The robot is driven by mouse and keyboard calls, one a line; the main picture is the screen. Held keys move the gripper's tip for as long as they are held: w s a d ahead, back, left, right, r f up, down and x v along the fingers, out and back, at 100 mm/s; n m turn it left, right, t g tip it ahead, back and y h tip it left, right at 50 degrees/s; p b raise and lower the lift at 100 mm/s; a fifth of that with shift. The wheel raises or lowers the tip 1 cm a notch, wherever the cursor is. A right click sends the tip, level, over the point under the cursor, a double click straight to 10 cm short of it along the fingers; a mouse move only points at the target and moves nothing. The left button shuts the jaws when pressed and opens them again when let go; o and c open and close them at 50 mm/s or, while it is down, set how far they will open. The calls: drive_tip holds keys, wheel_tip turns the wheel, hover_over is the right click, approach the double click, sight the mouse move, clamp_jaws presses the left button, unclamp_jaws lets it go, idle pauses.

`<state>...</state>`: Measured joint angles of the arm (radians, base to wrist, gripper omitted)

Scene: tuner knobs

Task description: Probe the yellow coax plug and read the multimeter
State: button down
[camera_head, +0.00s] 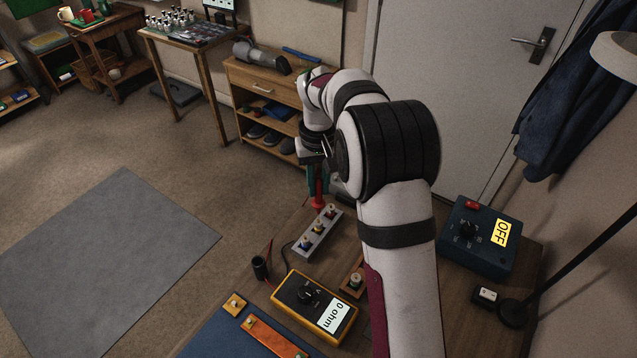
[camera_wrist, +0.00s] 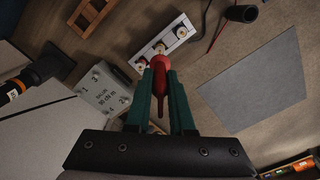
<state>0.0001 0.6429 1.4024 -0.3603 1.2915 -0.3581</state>
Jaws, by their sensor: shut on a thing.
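My gripper (camera_head: 318,188) is shut on a red probe (camera_wrist: 158,72), held between green fingers in the wrist view. In the head view the probe (camera_head: 318,201) hangs down just beyond the far end of a pale strip (camera_head: 313,248). The strip carries a row of three small coax plugs; it also shows in the wrist view (camera_wrist: 172,40). I cannot tell whether the probe tip touches a plug. The yellow-cased multimeter (camera_head: 291,297) lies in front of the strip; its display reads "0 ohm".
A black cup (camera_head: 260,267) with a red lead stands left of the multimeter. A blue box (camera_head: 468,252) reading "OFF" stands at right, near a lamp base (camera_head: 514,313). A grey box (camera_wrist: 103,89) with numbers shows in the wrist view. A blue mat (camera_head: 212,336) lies in front.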

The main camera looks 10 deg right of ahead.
drive_tip(key=shift+f, duration=0.35)
idle(1.1)
drive_tip(key=shift+r, duration=0.1)
drive_tip(key=shift+r, duration=2.45)
